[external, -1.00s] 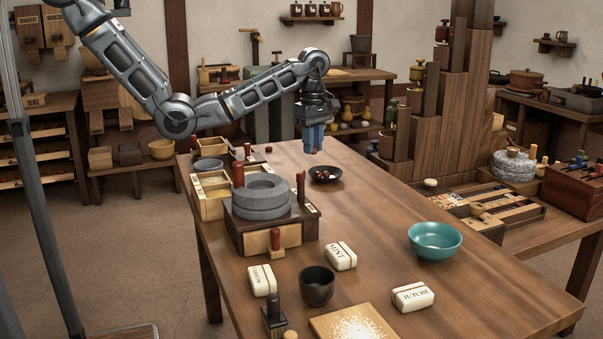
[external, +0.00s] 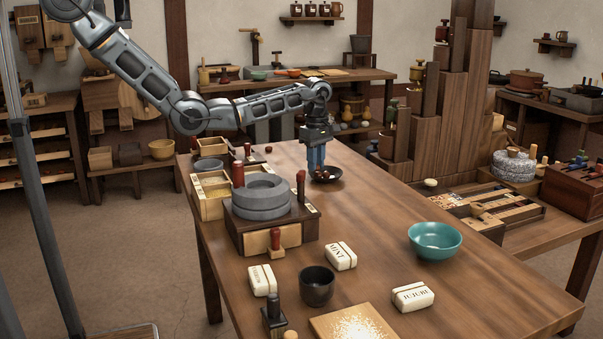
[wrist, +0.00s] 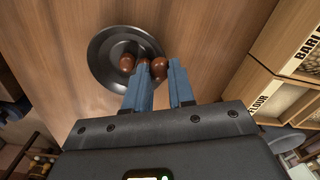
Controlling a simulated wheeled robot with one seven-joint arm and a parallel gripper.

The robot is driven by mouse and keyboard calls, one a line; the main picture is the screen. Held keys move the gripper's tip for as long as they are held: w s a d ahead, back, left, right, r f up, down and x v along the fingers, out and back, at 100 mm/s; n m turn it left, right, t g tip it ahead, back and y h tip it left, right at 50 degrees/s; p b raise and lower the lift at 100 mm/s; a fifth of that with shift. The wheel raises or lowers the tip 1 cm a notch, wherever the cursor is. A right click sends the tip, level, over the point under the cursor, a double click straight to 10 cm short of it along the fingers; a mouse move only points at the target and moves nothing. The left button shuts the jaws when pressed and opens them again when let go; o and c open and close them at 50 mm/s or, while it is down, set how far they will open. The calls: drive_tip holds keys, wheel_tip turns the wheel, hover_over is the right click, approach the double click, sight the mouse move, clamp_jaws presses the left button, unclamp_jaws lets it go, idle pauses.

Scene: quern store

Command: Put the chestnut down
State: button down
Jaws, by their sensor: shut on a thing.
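My gripper (external: 316,169) points straight down at the left side of a small dark dish (external: 335,175) on the long table. In the wrist view, the blue fingers (wrist: 160,72) are closed around a brown chestnut (wrist: 159,67), partly hidden between their tips. The chestnut is over or at the rim of the dark dish (wrist: 104,70); I cannot tell whether it touches. More brown chestnuts (wrist: 127,63) lie in the dish just left of the fingers, one partly behind the left finger.
A stone quern on a wooden box (external: 262,200) and open grain bins (external: 212,205) stand nearby on the left. A teal bowl (external: 435,240), white labelled packets (external: 341,256) and a dark cup (external: 316,287) stand nearer the camera. The table right of the dish is clear.

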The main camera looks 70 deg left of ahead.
drive_tip(key=shift+f, duration=0.7)
drive_tip(key=shift+f, duration=0.25)
drive_tip(key=c, duration=1)
unclamp_jaws()
drive_tip(key=shift+o, duration=0.2)
drive_tip(key=shift+r, duration=0.1)
wheel_tip(320, 180, up, 12)
drive_tip(key=shift+r, duration=0.15)
